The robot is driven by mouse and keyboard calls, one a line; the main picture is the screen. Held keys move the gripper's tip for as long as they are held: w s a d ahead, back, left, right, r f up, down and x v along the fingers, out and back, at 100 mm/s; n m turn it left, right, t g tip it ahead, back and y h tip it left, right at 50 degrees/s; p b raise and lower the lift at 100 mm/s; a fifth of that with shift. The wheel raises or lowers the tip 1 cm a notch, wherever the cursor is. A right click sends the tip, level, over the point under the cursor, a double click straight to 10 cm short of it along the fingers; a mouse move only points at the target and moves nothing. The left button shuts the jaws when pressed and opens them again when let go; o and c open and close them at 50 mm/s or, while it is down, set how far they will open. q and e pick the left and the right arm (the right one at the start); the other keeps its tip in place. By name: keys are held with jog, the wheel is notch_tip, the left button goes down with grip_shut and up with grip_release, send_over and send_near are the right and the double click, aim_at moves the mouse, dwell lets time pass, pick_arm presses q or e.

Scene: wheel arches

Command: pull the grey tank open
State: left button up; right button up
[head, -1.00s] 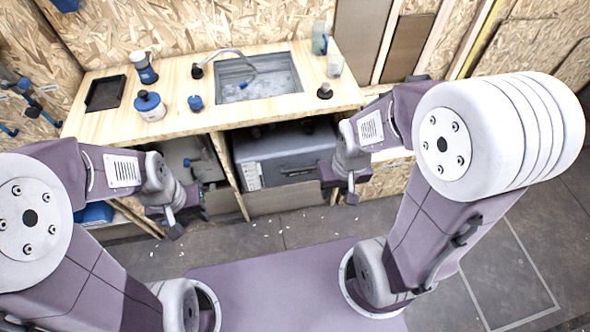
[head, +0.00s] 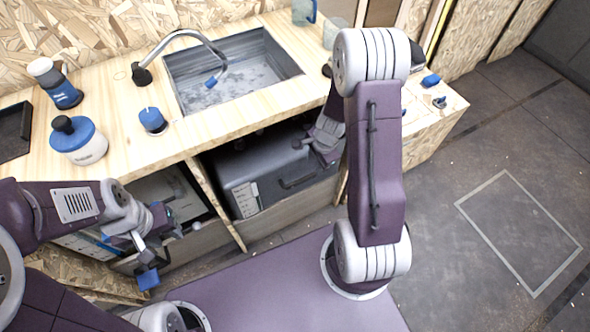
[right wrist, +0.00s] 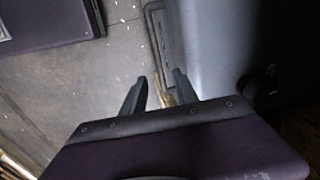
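The grey tank (head: 262,172) sits in the compartment under the counter, with a dark handle (head: 298,181) on its front and a white label at its left. It looks pushed in. My right gripper (head: 303,144) is at the tank's upper right side; the arm partly hides that side. In the right wrist view, the two fingers of my right gripper (right wrist: 159,92) are apart with nothing clearly between them. The tank's grey surface (right wrist: 222,45) is just beyond and to the right; contact cannot be told. My left gripper (head: 170,252) hangs left of the tank, fingers apart and empty.
The wooden counter (head: 228,124) above holds a sink (head: 235,75), a white jar with a blue lid (head: 80,141) and a blue cup (head: 152,120). A wooden divider (head: 217,205) stands left of the tank. The floor (head: 480,160) at the right is clear.

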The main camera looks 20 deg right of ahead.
aim_at(312, 174)
jog(key=f+b, duration=0.2)
jog(key=f, duration=0.1)
jog(key=w+f+b, duration=0.1)
jog(key=f+b, duration=0.1)
jog(key=f, duration=0.1)
jog(key=f+b, duration=0.2)
jog(key=shift+w+f, duration=0.15)
jog(key=shift+f, duration=0.25)
grip_shut()
dwell(1.0)
